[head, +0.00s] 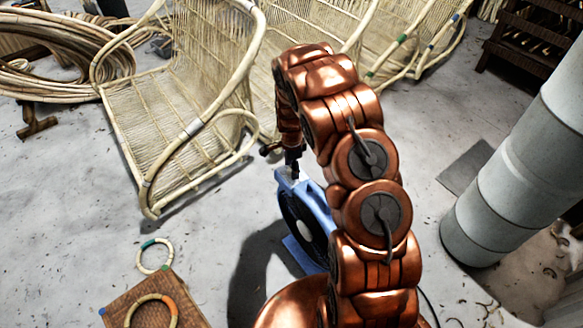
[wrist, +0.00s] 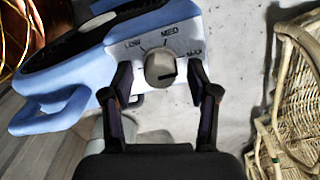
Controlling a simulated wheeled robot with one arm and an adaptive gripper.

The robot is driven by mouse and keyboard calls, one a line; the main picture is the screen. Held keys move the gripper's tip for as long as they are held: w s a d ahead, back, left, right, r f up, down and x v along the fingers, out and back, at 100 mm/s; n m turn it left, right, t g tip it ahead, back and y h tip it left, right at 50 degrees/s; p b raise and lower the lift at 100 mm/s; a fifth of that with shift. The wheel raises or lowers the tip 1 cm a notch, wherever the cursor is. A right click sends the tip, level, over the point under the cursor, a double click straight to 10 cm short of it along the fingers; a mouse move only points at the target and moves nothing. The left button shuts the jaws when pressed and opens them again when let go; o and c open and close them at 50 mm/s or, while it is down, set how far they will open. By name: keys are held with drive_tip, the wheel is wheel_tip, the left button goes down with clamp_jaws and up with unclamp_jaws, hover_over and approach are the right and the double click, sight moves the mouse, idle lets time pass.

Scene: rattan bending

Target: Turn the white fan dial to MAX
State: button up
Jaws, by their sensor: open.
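The blue fan (head: 291,215) stands on the floor below my arm, partly hidden by it in the head view. In the wrist view its grey control panel (wrist: 185,42) carries LOW, MED and MAX labels. My gripper (wrist: 160,75) is open, one finger on each side of the dial, with visible gaps. In the head view my gripper (head: 293,158) is over the fan's top; the dial is not discernible there.
Rattan chair frames (head: 165,110) stand behind and left of the fan. A grey duct (head: 515,165) rises at the right. A woven box (head: 150,302) and a rattan ring (head: 154,256) are at the lower left. Floor is clear between ring and fan.

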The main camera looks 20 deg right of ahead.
wheel_tip(320, 180, up, 12)
drive_tip(key=shift+f, duration=0.15)
idle(0.4)
idle(0.3)
drive_tip(key=s+a+r+n+g, duration=0.1)
drive_tip(key=s+a+r+n, duration=0.2)
drive_tip(key=s+r+n, duration=0.35)
drive_tip(key=s+a+r+n, duration=0.35)
drive_tip(key=s+r, duration=0.45)
drive_tip(key=s, duration=0.4)
drive_tip(key=s+a+r+n+g, duration=0.1)
drive_tip(key=s+a+n, duration=0.15)
drive_tip(key=s, duration=0.45)
drive_tip(key=s+a+r+n, duration=0.1)
drive_tip(key=s+r+n, duration=0.1)
drive_tip(key=s+n, duration=0.35)
drive_tip(key=s+a+r+n+g, duration=0.1)
drive_tip(key=s+a, duration=0.1)
drive_tip(key=s, duration=0.6)
wheel_tip(320, 180, up, 22)
drive_tip(key=t+p, duration=0.1)
drive_tip(key=p, duration=2)
drive_tip(key=shift+s+r, duration=0.25)
drive_tip(key=shift+s, duration=0.15)
